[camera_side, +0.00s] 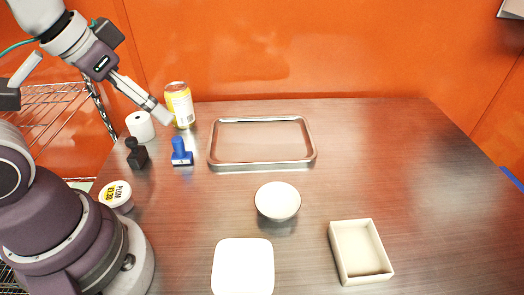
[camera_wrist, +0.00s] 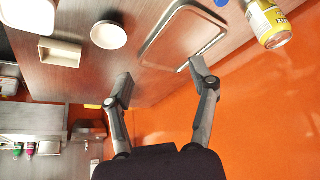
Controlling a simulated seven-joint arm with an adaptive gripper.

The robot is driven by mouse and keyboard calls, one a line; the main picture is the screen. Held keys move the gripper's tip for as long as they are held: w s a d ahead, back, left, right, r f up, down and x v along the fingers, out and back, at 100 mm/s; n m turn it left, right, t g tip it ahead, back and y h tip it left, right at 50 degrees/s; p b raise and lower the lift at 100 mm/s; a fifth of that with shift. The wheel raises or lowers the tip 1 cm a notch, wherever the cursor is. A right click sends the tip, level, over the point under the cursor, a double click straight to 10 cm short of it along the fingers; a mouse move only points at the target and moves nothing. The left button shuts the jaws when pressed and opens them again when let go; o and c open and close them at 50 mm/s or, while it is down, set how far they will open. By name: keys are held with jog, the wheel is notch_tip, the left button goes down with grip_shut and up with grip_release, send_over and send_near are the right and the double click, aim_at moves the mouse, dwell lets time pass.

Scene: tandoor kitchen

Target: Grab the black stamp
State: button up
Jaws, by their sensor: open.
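The black stamp (camera_side: 137,154) stands upright on the table at the left in the side view, just left of a blue stamp (camera_side: 181,153). My gripper (camera_side: 163,115) is above the table, to the upper right of the black stamp in the picture and close to the yellow can. In the wrist view my gripper (camera_wrist: 160,88) has its two fingers wide apart with nothing between them. The black stamp does not show in the wrist view. A blue bit at the top edge there may be the blue stamp.
A yellow can (camera_side: 180,105) and a white roll (camera_side: 140,126) stand at the back left. A metal tray (camera_side: 212,148), a white bowl (camera_side: 278,201), a beige box (camera_side: 340,262), a white square dish (camera_side: 243,267) and a labelled tub (camera_side: 116,196) are around. The table's right side is clear.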

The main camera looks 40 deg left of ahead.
jog(key=shift+a, duration=0.1)
jog(key=n+g+y, duration=0.2)
jog(key=n+y, duration=0.1)
jog(key=n, duration=0.4)
send_near(133, 150)
jog(key=w+a, duration=0.1)
jog(key=x, duration=0.5)
jog(key=shift+s+f, duration=0.1)
jog(key=shift+f, duration=0.15)
jog(key=x, duration=0.5)
jog(key=shift+s+d+f, duration=0.15)
jog(key=shift+s+d, duration=0.2)
jog(key=shift+w+a+f, duration=0.15)
jog(key=shift+w+f, duration=0.05)
jog(key=shift+f, duration=0.25)
grip_shut()
